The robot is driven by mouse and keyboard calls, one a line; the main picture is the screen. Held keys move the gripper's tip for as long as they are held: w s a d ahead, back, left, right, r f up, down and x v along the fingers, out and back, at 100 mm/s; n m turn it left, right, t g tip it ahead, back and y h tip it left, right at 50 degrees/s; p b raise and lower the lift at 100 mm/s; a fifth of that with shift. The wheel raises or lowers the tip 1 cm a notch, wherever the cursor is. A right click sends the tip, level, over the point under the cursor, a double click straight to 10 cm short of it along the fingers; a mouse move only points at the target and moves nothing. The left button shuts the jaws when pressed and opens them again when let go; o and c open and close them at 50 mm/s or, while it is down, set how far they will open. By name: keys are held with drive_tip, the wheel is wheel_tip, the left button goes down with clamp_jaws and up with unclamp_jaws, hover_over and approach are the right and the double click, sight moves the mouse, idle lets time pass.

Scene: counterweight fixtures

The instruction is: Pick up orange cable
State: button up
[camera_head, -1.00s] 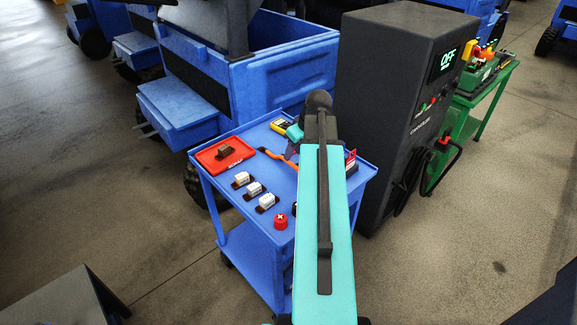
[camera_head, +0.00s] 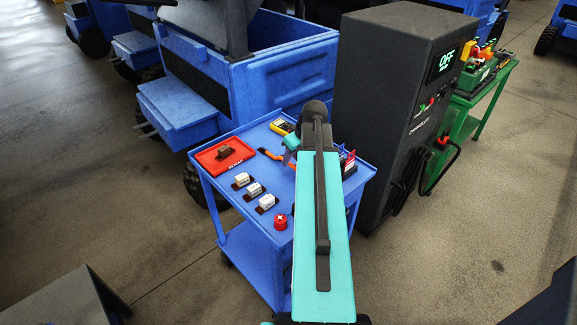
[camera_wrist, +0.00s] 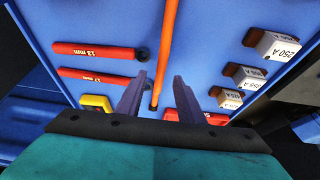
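The orange cable (camera_head: 272,154) lies on the blue cart's top, partly hidden by my arm in the head view. In the wrist view the orange cable (camera_wrist: 168,40) runs from the top edge down to between the fingers. My gripper (camera_wrist: 158,92) is open, with one finger on each side of the cable's lower end and gaps between. Whether the fingers have reached the cable's height is unclear. In the head view the gripper is mostly hidden behind my arm.
The blue cart (camera_head: 231,207) also carries a red tray (camera_head: 208,163), white fuses (camera_head: 254,188), a red knob (camera_head: 281,222) and a yellow meter (camera_head: 281,126). Red wrenches (camera_wrist: 95,50) lie beside the cable. A dark charger cabinet (camera_head: 375,120) stands right of the cart.

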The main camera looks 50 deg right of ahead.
drive_tip(key=shift+x, duration=1.25)
clamp_jaws()
